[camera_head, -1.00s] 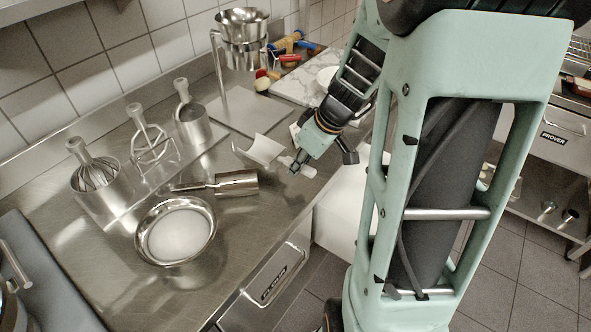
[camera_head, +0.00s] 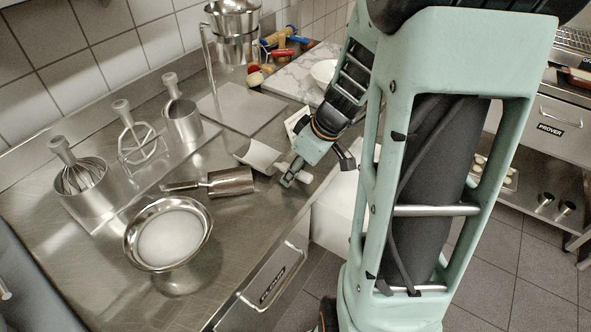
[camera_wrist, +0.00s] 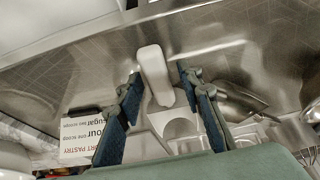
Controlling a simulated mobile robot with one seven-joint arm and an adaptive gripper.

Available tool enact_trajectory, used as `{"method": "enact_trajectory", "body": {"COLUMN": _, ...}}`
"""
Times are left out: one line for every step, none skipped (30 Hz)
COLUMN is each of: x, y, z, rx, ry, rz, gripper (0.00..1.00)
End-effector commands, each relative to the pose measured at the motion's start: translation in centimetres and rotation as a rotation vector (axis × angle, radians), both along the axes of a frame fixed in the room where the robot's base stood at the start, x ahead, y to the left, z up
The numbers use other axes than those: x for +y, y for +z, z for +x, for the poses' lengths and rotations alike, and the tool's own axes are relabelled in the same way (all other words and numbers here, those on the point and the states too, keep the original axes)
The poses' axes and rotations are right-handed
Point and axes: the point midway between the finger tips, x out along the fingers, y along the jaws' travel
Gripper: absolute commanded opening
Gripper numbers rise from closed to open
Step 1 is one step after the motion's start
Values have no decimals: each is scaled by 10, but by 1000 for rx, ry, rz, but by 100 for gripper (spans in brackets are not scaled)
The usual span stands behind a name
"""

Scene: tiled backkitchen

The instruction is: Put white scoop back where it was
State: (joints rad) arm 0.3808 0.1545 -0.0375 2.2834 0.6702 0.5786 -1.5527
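The white scoop (camera_head: 258,157) lies on the steel counter near its front edge, its curved bowl to the left and its handle toward my gripper. In the wrist view the white handle (camera_wrist: 155,76) lies between my fingers, with the bowl (camera_wrist: 181,128) below it in the picture. My gripper (camera_head: 317,169) is open, its fingers apart on either side of the handle. A gap shows beside the handle, so I see no firm hold. The metal scoop (camera_head: 231,181) lies left of the white one and also shows in the wrist view (camera_wrist: 238,102).
A printed card (camera_wrist: 88,138) stands near the scoop. A metal bowl (camera_head: 133,240) with white contents stands left. The counter's front edge is close.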

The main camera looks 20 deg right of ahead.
Motion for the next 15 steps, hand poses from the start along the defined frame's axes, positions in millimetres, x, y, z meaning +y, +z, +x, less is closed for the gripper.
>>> {"method": "enact_trajectory", "body": {"x": 0, "y": 0, "z": 0, "rx": 0, "ry": 0, "rz": 0, "gripper": 34}}
{"method": "enact_trajectory", "body": {"x": 0, "y": 0, "z": 0, "rx": 0, "ry": 0, "rz": 0, "gripper": 34}}
{"method": "enact_trajectory", "body": {"x": 0, "y": 0, "z": 0, "rx": 0, "ry": 0, "rz": 0, "gripper": 34}}
{"method": "enact_trajectory", "body": {"x": 0, "y": 0, "z": 0, "rx": 0, "ry": 0, "rz": 0, "gripper": 34}}
{"method": "enact_trajectory", "body": {"x": 0, "y": 0, "z": 0, "rx": 0, "ry": 0, "rz": 0, "gripper": 34}}
{"method": "enact_trajectory", "body": {"x": 0, "y": 1, "z": 0, "rx": 0, "ry": 0, "rz": 0, "gripper": 34}}
{"method": "enact_trajectory", "body": {"x": 0, "y": 1, "z": 0, "rx": 0, "ry": 0, "rz": 0, "gripper": 34}}
{"method": "enact_trajectory", "body": {"x": 0, "y": 3, "z": 0, "rx": 0, "ry": -1, "rz": 0, "gripper": 34}}
{"method": "enact_trajectory", "body": {"x": 0, "y": 4, "z": 0, "rx": 1, "ry": -1, "rz": 1, "gripper": 34}}
{"method": "enact_trajectory", "body": {"x": 0, "y": 6, "z": 0, "rx": 0, "ry": -1, "rz": 0, "gripper": 34}}
{"method": "enact_trajectory", "body": {"x": -2, "y": 10, "z": -1, "rx": -3, "ry": -1, "rz": -1, "gripper": 34}}
{"method": "enact_trajectory", "body": {"x": -3, "y": 16, "z": -3, "rx": -5, "ry": -1, "rz": -2, "gripper": 34}}
{"method": "enact_trajectory", "body": {"x": -5, "y": 21, "z": -4, "rx": -5, "ry": -2, "rz": -1, "gripper": 34}}
{"method": "enact_trajectory", "body": {"x": -6, "y": 26, "z": -6, "rx": -7, "ry": -1, "rz": -3, "gripper": 34}}
{"method": "enact_trajectory", "body": {"x": -8, "y": 34, "z": -9, "rx": -5, "ry": -1, "rz": -2, "gripper": 34}}
